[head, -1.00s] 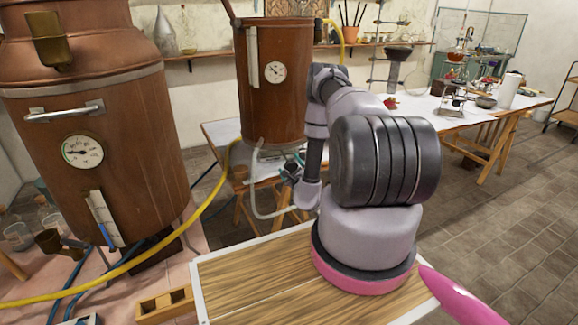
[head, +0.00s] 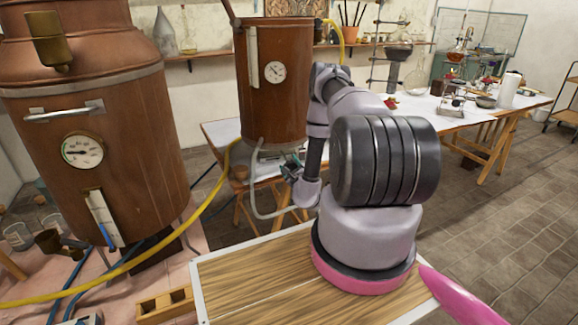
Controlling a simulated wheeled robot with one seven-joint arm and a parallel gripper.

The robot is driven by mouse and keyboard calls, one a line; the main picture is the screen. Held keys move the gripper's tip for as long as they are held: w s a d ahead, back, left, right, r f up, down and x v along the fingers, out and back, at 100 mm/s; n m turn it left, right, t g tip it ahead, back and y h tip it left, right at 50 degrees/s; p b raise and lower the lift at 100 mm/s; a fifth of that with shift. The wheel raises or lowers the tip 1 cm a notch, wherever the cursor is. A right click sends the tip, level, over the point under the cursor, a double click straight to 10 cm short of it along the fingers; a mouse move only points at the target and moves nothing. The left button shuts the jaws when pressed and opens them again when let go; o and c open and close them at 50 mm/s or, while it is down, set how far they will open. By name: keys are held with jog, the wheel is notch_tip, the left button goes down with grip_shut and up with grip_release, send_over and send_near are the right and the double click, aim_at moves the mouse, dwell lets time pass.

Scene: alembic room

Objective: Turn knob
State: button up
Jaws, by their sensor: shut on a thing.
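A copper cylinder (head: 268,110) with a round white gauge (head: 274,72) stands left of my arm. My gripper (head: 288,168) is small in the head view, just below the lower right edge of this cylinder. It is shut on a small part there, which looks like the knob. The knob is too small and too covered by the gripper to make out its shape or angle. A pale hose (head: 258,190) curves down beside the gripper.
A large copper still (head: 120,140) with a gauge fills the left. A yellow hose (head: 180,238) runs from it toward the cylinder. A long white table (head: 460,122) with glassware stands behind at right. The tiled floor (head: 480,220) at right is open.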

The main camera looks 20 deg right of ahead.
jog(key=m, duration=0.4)
jog(key=shift+d, duration=0.1)
jog(key=m, duration=0.3)
jog(key=shift+m, duration=0.3)
jog(key=m, duration=1.4)
jog(key=shift+d+m, duration=0.1)
jog(key=shift+m, duration=0.2)
jog(key=m, duration=0.3)
jog(key=shift+f, duration=0.1)
jog(key=shift+m, duration=1.9)
jog(key=shift+s, duration=0.1)
jog(key=shift+f, duration=0.1)
